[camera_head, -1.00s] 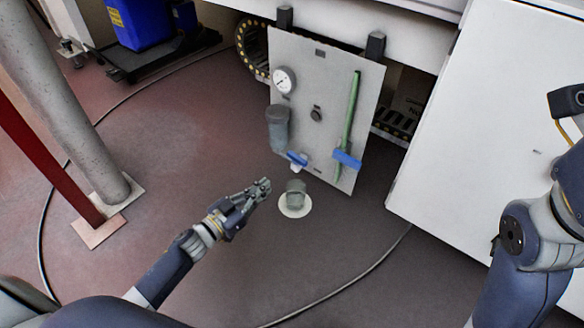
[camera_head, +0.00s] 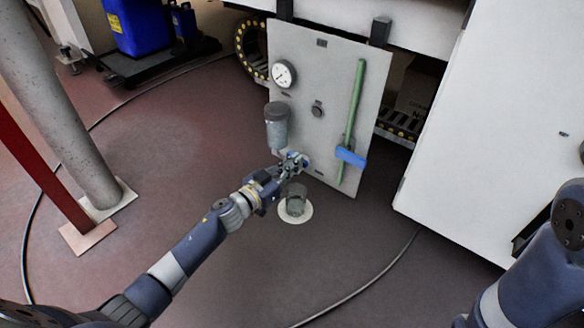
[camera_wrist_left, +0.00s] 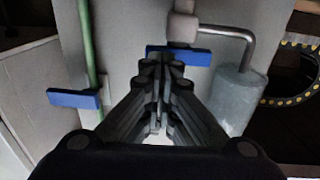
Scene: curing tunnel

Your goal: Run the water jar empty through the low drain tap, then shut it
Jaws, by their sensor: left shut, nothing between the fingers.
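The grey water jar (camera_head: 276,130) is mounted on the upright panel, below a round dial; it also shows in the left wrist view (camera_wrist_left: 240,98). The low drain tap's blue handle (camera_wrist_left: 198,57) lies crosswise beyond my left fingertips in the wrist view, with a bent metal pipe joining tap and jar. My left gripper (camera_head: 298,160) is shut and empty, its tips at the tap. It hides most of the tap in the head view. Whether the fingers touch the handle, I cannot tell. The water level is not readable. My right gripper is out of view.
A grey cup-like drain (camera_head: 295,203) on a white disc sits on the floor below the tap. A green pipe (camera_head: 355,100) with another blue handle (camera_head: 350,157) runs along the panel's right side. A white cabinet (camera_head: 475,120) stands right; a cable crosses the floor.

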